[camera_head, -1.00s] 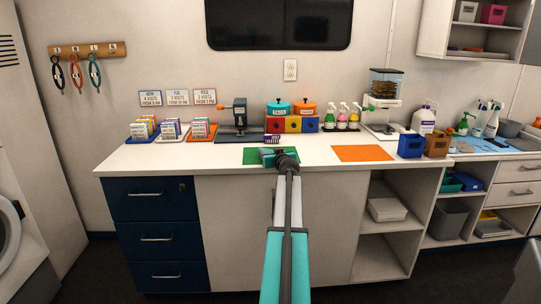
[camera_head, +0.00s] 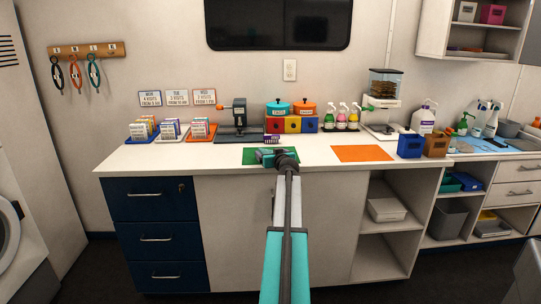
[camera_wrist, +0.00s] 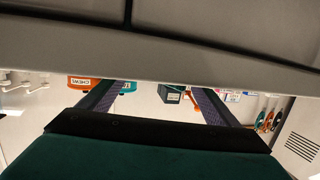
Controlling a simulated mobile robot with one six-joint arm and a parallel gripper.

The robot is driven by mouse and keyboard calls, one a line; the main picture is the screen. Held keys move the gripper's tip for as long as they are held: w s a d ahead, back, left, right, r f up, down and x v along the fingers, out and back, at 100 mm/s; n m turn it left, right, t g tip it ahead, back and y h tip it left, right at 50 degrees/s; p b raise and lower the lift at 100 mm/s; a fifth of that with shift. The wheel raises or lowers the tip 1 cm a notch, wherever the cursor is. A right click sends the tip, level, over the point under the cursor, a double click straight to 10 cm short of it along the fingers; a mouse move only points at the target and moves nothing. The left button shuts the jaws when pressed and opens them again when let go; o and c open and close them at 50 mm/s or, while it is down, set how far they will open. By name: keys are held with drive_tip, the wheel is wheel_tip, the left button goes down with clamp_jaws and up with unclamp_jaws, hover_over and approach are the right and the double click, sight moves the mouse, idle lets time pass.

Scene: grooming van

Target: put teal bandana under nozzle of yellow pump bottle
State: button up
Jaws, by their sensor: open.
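The yellow pump bottle (camera_head: 354,119) stands upright at the right end of a row of three small pump bottles, beside a pink and a green one, at the back of the counter. I cannot pick out the teal bandana with certainty in either view. My gripper (camera_head: 262,156) is over the green mat (camera_head: 251,160) near the counter's front edge, left of the bottles and apart from them. In the wrist view my gripper (camera_wrist: 160,98) has its two fingers spread, with nothing seen between them. The arm hides part of the mat.
An orange mat (camera_head: 362,153) lies bare on the counter to the right. Colored blocks (camera_head: 292,125) with a teal and an orange pot stand behind my gripper. A black machine (camera_head: 239,128) is to its left. Blue (camera_head: 410,146) and brown (camera_head: 436,145) boxes stand right.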

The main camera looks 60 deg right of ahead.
drive_tip(key=v, duration=1.2)
drive_tip(key=shift+b, duration=0.45)
drive_tip(key=shift+c, duration=0.4)
drive_tip(key=shift+r, duration=0.1)
